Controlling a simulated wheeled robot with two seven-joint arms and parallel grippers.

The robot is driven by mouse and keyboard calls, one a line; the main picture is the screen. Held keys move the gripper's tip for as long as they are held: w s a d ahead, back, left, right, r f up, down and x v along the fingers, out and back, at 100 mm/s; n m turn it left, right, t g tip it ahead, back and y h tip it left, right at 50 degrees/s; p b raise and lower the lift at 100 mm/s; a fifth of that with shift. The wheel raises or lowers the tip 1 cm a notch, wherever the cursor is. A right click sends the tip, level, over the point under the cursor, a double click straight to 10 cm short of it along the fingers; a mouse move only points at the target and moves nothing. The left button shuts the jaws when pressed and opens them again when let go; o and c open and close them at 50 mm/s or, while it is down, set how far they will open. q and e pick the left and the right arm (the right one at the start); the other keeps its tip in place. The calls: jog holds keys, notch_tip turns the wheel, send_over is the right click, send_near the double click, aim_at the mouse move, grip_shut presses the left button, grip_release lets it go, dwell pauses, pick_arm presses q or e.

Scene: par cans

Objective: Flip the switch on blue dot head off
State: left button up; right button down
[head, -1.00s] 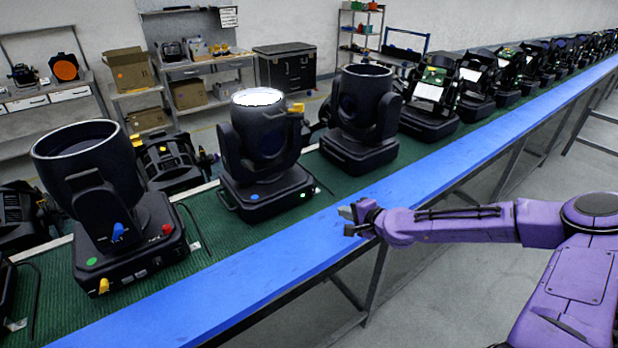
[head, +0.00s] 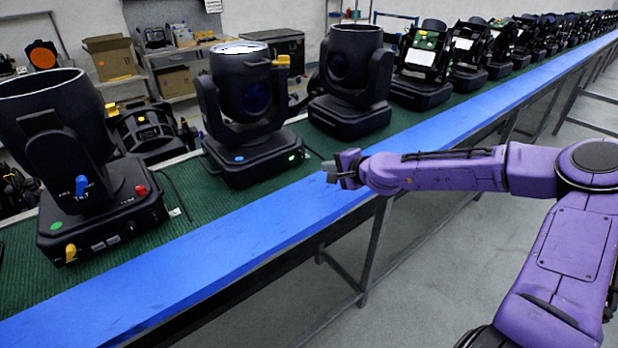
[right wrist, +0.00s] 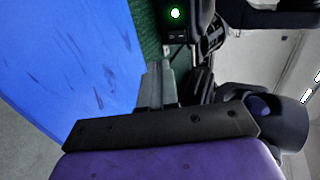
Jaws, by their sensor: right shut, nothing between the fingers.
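The blue dot head (head: 250,105) is a black moving-head lamp on the green belt, with a blue dot (head: 239,159) on its base. A green light (head: 292,157) glows at the right end of its base. In the right wrist view the green light (right wrist: 176,13) shows at the top, with a small dark part (right wrist: 177,36) beside it; its switch position is too small to tell. The lens edge on top looks bright. My right gripper (head: 332,172) is shut and empty, right of the base and apart from it, over the blue rail. My left gripper is not in view.
The blue rail (head: 230,235) runs along the belt's near side. A green dot head (head: 75,150) with coloured knobs stands left, another black head (head: 348,85) right. Several more line the green belt (head: 205,215). Open floor lies at the front right.

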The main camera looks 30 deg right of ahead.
aim_at(302, 155)
jog(key=shift+a+f+b, duration=0.15)
jog(key=shift+f+b, duration=0.4)
jog(key=shift+b, duration=0.35)
jog(key=shift+w+a+r+p, duration=0.1)
jog(key=shift+w+r+p, duration=0.15)
jog(key=shift+w+p, duration=0.25)
jog(key=x, duration=0.5)
jog(key=shift+f, duration=0.15)
jog(key=shift+w, duration=1.05)
jog(key=shift+w+a, duration=0.15)
jog(key=shift+w, duration=0.6)
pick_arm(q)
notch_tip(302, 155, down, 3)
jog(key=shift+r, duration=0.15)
